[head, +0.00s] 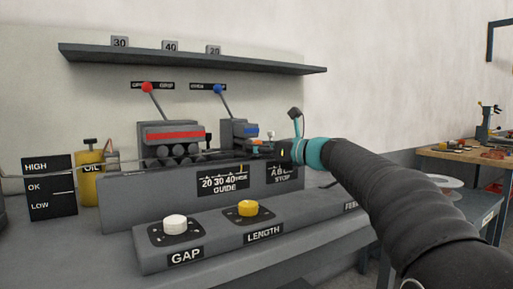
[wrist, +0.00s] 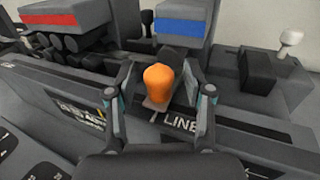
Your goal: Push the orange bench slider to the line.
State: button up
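The orange bench slider (wrist: 158,86) shows as a rounded upright knob in the middle of the wrist view. In the head view only a small orange patch of it (head: 257,143) shows beside my gripper (head: 266,149). In the wrist view my gripper (wrist: 160,76) is open, with one finger on each side of the knob and visible gaps between. A LINE label (wrist: 180,124) lies just in front of the knob, to its right. A short pale mark is beside the label. The slider's base is partly hidden.
Behind stand a red-striped block with rollers (head: 171,137) and a blue-marked block (head: 240,131). A white-knobbed lever (wrist: 290,38) is at the right in the wrist view. In front is a panel with a white GAP knob (head: 175,224) and a yellow LENGTH knob (head: 247,208).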

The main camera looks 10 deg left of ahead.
notch_tip(320, 180, up, 10)
dwell(0.6)
dwell(0.4)
